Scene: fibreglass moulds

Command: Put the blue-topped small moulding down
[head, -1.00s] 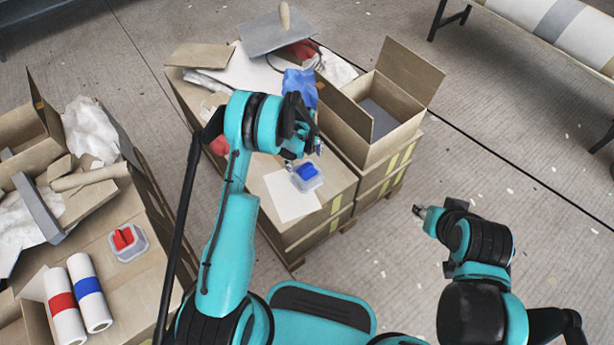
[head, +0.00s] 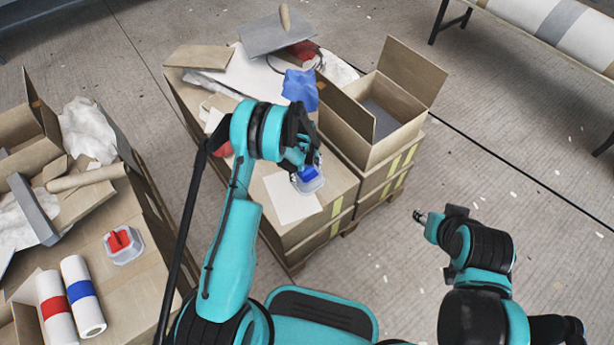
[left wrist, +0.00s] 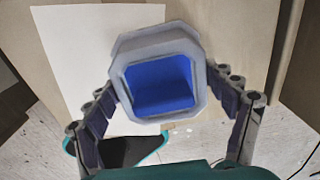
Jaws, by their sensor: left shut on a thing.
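The blue-topped small moulding (head: 311,184) is a pale grey, chamfered block with a blue top. It is at the right edge of a white sheet (head: 290,199) on the middle carton stack. My left gripper (head: 303,166) is over it and partly hides it. In the left wrist view the moulding (left wrist: 160,78) sits between the two fingers (left wrist: 168,112), which are shut on it. I cannot tell whether its underside touches the surface. My right gripper (head: 420,215) is over bare floor at the right, too small to read.
An open carton (head: 390,130) stands right behind the moulding. A blue cloth (head: 300,88) and a grey board (head: 278,35) lie farther back. On the left stack are a red-topped moulding (head: 123,244) and two rolls (head: 72,298). The sheet's left part is clear.

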